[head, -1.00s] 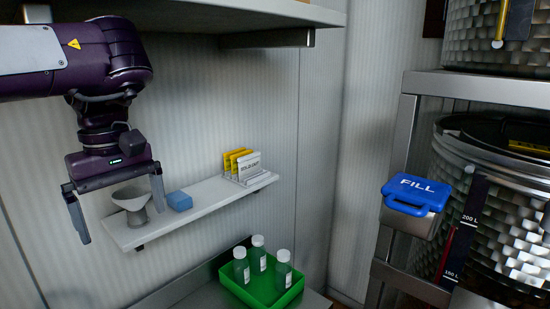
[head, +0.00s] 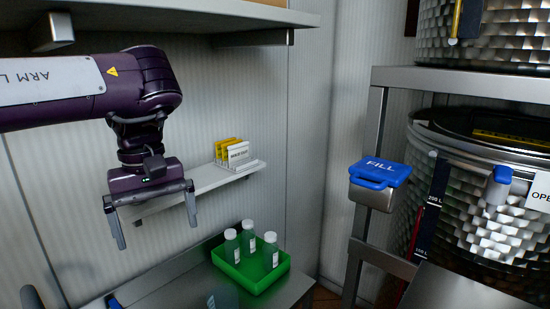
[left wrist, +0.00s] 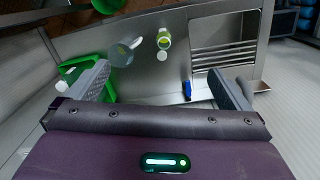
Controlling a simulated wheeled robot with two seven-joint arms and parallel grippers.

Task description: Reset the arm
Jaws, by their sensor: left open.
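My left gripper (head: 156,237) is open and empty, pointing down in front of the wall shelf (head: 205,187). Its two fingers also show, spread apart, in the left wrist view (left wrist: 158,88), above the steel counter with nothing between them. My left arm comes in level from the left in the head view. My right gripper is in neither view.
A green tray (head: 268,282) with white-capped bottles (head: 248,243) stands on the counter. A card rack (head: 237,154) is on the shelf. A blue-lidded FILL box (head: 379,185) and metal tanks (head: 480,185) are right. The wrist view shows a ridged drainer (left wrist: 225,42).

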